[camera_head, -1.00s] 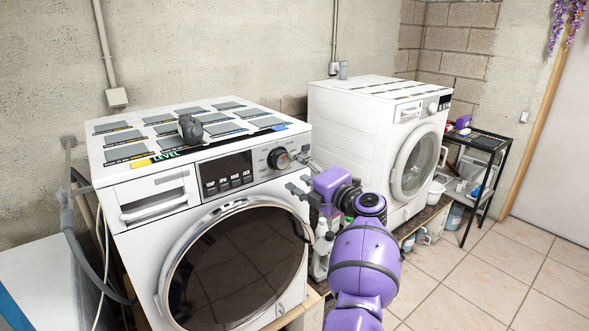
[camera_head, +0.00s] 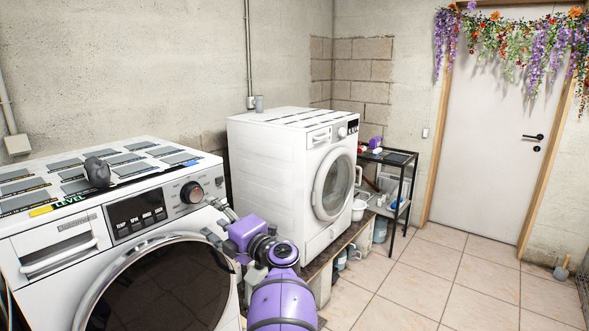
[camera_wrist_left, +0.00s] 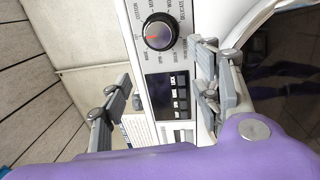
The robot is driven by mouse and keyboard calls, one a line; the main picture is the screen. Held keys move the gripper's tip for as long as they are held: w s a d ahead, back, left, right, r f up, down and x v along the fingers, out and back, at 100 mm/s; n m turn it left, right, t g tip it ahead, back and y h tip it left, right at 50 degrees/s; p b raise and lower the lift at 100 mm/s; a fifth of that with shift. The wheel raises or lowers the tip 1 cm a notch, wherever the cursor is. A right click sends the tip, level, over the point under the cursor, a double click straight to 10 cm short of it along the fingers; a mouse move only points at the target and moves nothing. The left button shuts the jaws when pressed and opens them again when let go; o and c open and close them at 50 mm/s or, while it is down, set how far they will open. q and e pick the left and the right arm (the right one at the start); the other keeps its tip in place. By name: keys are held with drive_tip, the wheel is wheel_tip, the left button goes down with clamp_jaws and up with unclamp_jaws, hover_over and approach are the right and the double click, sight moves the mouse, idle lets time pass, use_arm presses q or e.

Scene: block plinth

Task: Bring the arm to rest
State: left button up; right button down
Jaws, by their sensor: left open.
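My left gripper (camera_head: 217,220) is at the right front corner of the near washing machine (camera_head: 40,225), beside its round dial (camera_head: 192,192). In the left wrist view its two fingers (camera_wrist_left: 160,92) are spread apart with nothing between them. The dial (camera_wrist_left: 158,32) and the button panel (camera_wrist_left: 167,95) lie beyond the fingers, and I cannot tell whether a finger touches the machine. My purple arm (camera_head: 282,300) comes up from the bottom of the head view. My right gripper is not in view.
A small dark grey object (camera_head: 97,172) sits on the panelled top of the near machine. A second white washing machine (camera_head: 270,170) stands behind, with a black shelf rack (camera_head: 400,160) beside it. Tiled floor (camera_head: 450,275) is open before the white door (camera_head: 495,140).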

use_arm(q)
drive_tip(key=s+a+f+m+t+h, duration=0.35)
drive_tip(key=a+f+m+t, duration=0.2)
drive_tip(key=f+m, duration=0.25)
drive_tip(key=s+d+f+m+h, duration=0.2)
drive_tip(key=s+f+m+h, duration=0.6)
drive_tip(key=s+f+m, duration=0.65)
drive_tip(key=s+d+f+m+g+h, duration=0.1)
drive_tip(key=s+f+m+g, duration=0.1)
drive_tip(key=s+f, duration=0.5)
drive_tip(key=s+d+f+m+g+h, duration=0.1)
drive_tip(key=s+f, duration=0.6)
drive_tip(key=s, duration=0.7)
drive_tip(key=s+d+f+m+g+h, duration=0.2)
drive_tip(key=s+f+g, duration=0.3)
drive_tip(key=s, duration=0.5)
drive_tip(key=shift+s+d+f+m+g, duration=0.25)
drive_tip(key=shift+f+m+g, duration=0.1)
drive_tip(key=shift+f+m, duration=0.55)
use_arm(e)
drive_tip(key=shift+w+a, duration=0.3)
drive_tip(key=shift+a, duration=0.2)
